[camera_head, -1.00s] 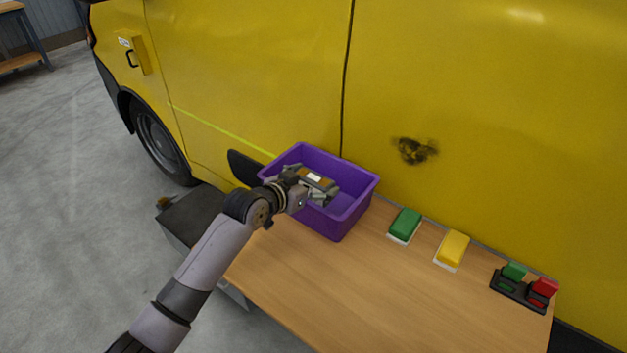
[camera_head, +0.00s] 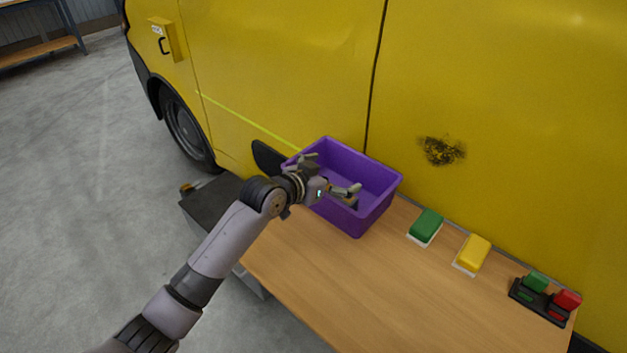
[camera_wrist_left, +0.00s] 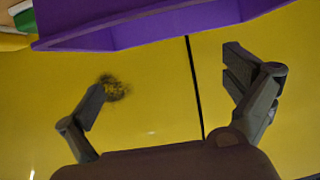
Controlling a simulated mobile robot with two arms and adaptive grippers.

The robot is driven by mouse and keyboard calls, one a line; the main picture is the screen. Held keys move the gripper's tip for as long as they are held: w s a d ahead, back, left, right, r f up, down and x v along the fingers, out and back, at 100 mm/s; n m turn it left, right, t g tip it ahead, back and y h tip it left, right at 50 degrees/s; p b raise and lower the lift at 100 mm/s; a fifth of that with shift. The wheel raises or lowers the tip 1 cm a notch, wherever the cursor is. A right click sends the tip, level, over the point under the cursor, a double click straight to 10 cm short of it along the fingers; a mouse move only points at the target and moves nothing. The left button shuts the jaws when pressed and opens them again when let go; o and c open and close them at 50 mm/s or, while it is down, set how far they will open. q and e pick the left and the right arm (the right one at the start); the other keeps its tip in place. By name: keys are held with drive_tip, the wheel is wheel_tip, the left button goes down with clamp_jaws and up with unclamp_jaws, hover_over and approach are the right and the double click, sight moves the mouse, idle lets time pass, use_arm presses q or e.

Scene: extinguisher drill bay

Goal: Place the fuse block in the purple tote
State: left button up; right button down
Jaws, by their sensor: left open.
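The purple tote (camera_head: 372,215) stands on the wooden table against the yellow van. It also shows along the top of the left wrist view (camera_wrist_left: 150,32). My left gripper (camera_head: 332,174) is over the tote with its fingers spread, and it is open. In the left wrist view its two fingers (camera_wrist_left: 166,75) stand wide apart with nothing between them. I cannot make out the fuse block now; the gripper and the tote's near wall hide part of the tote's inside. My right gripper is not in view.
On the wooden table (camera_head: 340,290), to the right of the tote, are a green block (camera_head: 426,225), a yellow block (camera_head: 473,252) and a black holder (camera_head: 540,301) with green and red pieces. The yellow van (camera_head: 480,80) closes off the back. The table front is clear.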

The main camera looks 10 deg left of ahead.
use_arm(q)
drive_tip(key=b+v, duration=0.1)
drive_tip(key=v, duration=1)
drive_tip(key=s+a+f+g+y, duration=0.1)
drive_tip(key=s+f, duration=0.3)
drive_tip(key=s+a+f+n+g+y, duration=0.1)
drive_tip(key=s+f, duration=0.3)
drive_tip(key=s+a+f+n+y, duration=0.1)
drive_tip(key=s+f, duration=0.3)
drive_tip(key=shift+s+a+f+g, duration=0.1)
drive_tip(key=shift+a+f+g, duration=0.25)
drive_tip(key=shift+g, duration=0.05)
drive_tip(key=s+a+f+n+g+y, duration=0.2)
drive_tip(key=s+a+f, duration=0.25)
drive_tip(key=s, duration=0.55)
drive_tip(key=s+a+f+n+g+y, duration=0.1)
drive_tip(key=s+a+f+g+y, duration=0.3)
drive_tip(key=s, duration=0.5)
wheel_tip(320, 180, down, 25)
drive_tip(key=s+h, duration=0.1)
drive_tip(key=s, duration=0.1)
drive_tip(key=s+a+f, duration=0.2)
drive_tip(key=s+f, duration=0.6)
drive_tip(key=s+a+f+g, duration=0.1)
drive_tip(key=s+f, duration=0.7)
drive_tip(key=shift+a, duration=0.35)
